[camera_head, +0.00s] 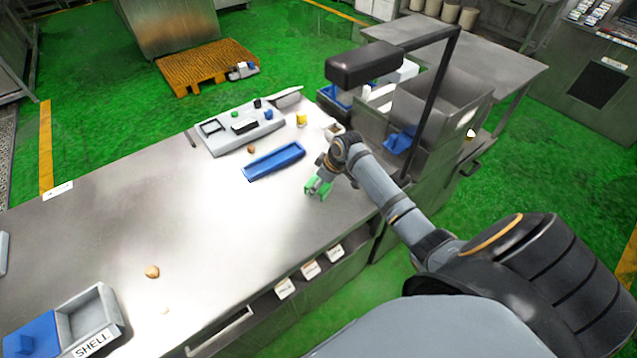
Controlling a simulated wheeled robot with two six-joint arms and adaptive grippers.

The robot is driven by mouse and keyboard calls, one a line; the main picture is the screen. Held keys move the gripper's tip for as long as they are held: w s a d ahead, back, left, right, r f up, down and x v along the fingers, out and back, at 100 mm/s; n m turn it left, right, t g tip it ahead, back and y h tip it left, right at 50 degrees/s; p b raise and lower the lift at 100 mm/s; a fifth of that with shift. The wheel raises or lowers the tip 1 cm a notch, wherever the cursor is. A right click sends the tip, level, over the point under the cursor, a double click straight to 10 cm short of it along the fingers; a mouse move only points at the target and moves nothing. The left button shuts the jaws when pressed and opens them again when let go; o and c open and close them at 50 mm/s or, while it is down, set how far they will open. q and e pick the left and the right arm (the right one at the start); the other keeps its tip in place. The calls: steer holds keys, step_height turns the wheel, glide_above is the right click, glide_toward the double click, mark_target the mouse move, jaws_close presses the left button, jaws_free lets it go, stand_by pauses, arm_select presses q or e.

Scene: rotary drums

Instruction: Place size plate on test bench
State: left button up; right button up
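My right gripper (318,187) is low over the metal bench (215,235), right of a long blue tray (273,161). Green parts show at its tips; I cannot tell whether they are finger pads or a held piece, or whether the fingers are open or shut. A grey test device (238,128) with a dark frame and small coloured parts on top lies behind the blue tray. I cannot make out for sure which thing is the size plate. My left gripper is not in view.
A grey box marked SHELL (108,330) and a blue bin (32,338) are at the front left. Small brown pieces (152,272) lie on the bench. A black overhead fixture (365,65) and metal bins (440,100) stand at the right. The bench's middle is mostly clear.

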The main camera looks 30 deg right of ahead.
steer(key=shift+f, duration=0.2)
steer(key=o, duration=1.2)
steer(key=shift+r, duration=0.1)
steer(key=v, duration=1.2)
steer(key=shift+b, duration=0.45)
